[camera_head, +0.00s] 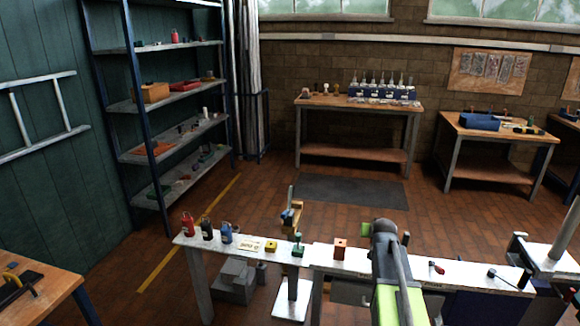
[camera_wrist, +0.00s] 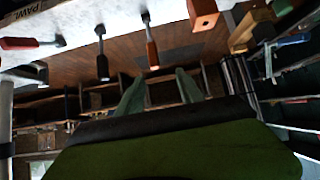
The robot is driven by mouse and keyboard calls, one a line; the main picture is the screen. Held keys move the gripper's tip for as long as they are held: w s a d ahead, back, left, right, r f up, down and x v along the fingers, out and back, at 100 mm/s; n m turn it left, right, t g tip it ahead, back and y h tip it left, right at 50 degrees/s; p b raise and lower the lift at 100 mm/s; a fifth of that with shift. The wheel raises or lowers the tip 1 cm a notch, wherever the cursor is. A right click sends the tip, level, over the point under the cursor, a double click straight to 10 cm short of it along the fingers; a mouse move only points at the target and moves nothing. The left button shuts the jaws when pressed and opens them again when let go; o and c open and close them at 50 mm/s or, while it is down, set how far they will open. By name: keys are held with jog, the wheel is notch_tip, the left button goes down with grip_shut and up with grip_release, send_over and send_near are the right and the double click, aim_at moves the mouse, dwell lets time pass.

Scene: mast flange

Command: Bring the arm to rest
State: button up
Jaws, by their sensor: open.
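My arm (camera_head: 388,262) rises at the front of the narrow white bench in the head view, right of the orange block (camera_head: 340,248). Its fingers are not clearly visible there. In the wrist view, my gripper (camera_wrist: 160,90) shows two greenish fingers spread apart, with nothing between them. The bench and its tools appear upside down along the top of that view. The orange block also shows there (camera_wrist: 203,14), beyond the fingers and apart from them.
On the bench stand red (camera_head: 187,225), black (camera_head: 207,229) and blue (camera_head: 226,233) bottles, and a yellow block (camera_head: 271,247). A red-handled tool (camera_head: 437,267) lies at right. A grey post (camera_head: 566,230) stands far right. Open floor lies behind the bench, around a dark mat (camera_head: 350,191).

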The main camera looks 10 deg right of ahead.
jog(key=s+a+r+n+g+y+p, duration=0.1)
jog(key=s+a+n+g+y+p, duration=0.2)
jog(key=a, duration=1.6)
jog(key=s+a+f+g, duration=0.1)
jog(key=s+a+g, duration=0.1)
jog(key=s, duration=0.5)
jog(key=s+a+f+g+p, duration=0.1)
jog(key=s+a+f+g, duration=0.1)
jog(key=s, duration=0.5)
jog(key=s+a+f+n+g+p, duration=0.1)
jog(key=s+a+g, duration=0.1)
jog(key=s+a, duration=0.2)
jog(key=s, duration=0.3)
jog(key=shift+s+f+g+y, duration=0.25)
jog(key=shift+f+g+y, duration=0.05)
jog(key=shift+g+y, duration=0.1)
